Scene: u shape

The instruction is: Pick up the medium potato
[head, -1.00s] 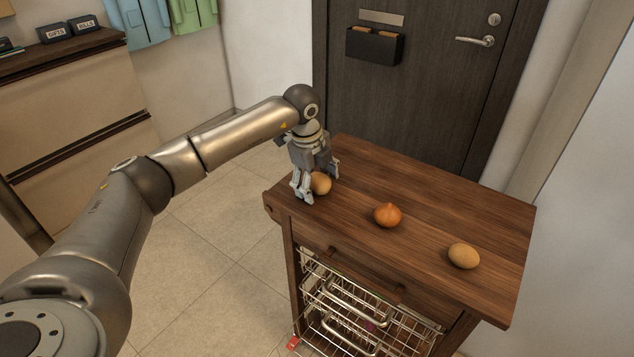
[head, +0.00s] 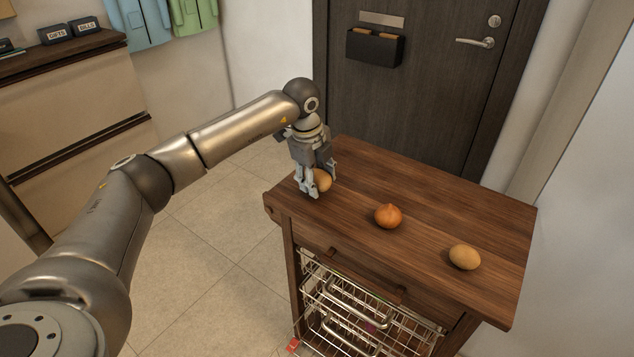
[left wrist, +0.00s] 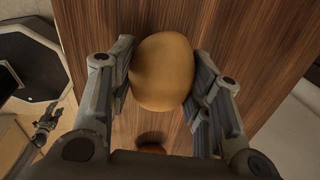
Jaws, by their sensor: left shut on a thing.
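A tan potato (head: 323,180) is between the fingers of my left gripper (head: 318,182), at the left end of the wooden cart top. In the left wrist view the potato (left wrist: 162,72) fills the gap and both fingers press against its sides. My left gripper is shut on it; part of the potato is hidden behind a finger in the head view. Whether it touches the wood or is just above it, I cannot tell. Another tan potato (head: 465,257) lies at the right end of the cart top.
An orange-brown onion (head: 388,216) sits between the two potatoes; its edge shows in the left wrist view (left wrist: 152,148). The wooden cart (head: 440,220) has wire baskets (head: 365,310) below. A dark door (head: 420,90) stands behind, a cabinet (head: 70,110) at left.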

